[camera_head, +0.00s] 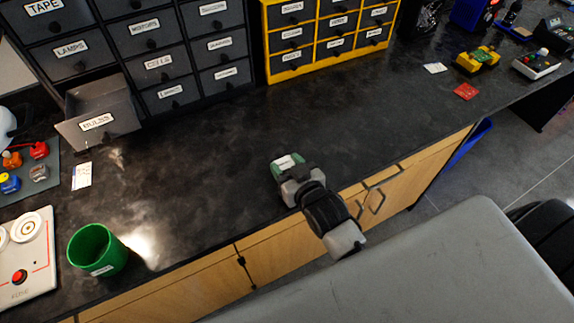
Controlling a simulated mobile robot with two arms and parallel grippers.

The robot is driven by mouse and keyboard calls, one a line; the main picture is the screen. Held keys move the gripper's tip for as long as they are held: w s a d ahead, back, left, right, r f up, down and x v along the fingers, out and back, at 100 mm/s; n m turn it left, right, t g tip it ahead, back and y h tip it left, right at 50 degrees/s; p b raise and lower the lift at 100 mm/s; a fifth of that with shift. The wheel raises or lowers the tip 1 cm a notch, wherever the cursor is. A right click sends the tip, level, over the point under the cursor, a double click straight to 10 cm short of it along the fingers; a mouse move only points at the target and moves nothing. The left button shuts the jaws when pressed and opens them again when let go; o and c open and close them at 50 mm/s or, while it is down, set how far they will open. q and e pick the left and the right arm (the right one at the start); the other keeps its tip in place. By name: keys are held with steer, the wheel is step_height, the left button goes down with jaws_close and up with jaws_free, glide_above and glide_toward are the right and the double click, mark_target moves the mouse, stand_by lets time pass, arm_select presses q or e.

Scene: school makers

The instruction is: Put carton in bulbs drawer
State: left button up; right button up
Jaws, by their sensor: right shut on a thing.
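The bulbs drawer (97,123) is pulled out at the bottom left of the dark drawer cabinet, with its label facing me and its top open. My right gripper (291,172) is over the middle of the dark counter. It is shut on a small green and white carton (285,161), which is partly hidden by the gripper. I cannot tell whether the carton touches the counter. The drawer is to the left of the gripper and farther back. My left gripper is not in view.
A green cup (95,250) and a white panel (24,262) stand at the front left of the dark counter (190,190). A white card (82,176) lies below the drawer. A yellow drawer cabinet (328,40) stands at the back. The counter between gripper and drawer is clear.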

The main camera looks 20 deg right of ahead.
steer(key=o, duration=1.1)
steer(key=shift+f, duration=0.1)
steer(key=shift+c, duration=0.2)
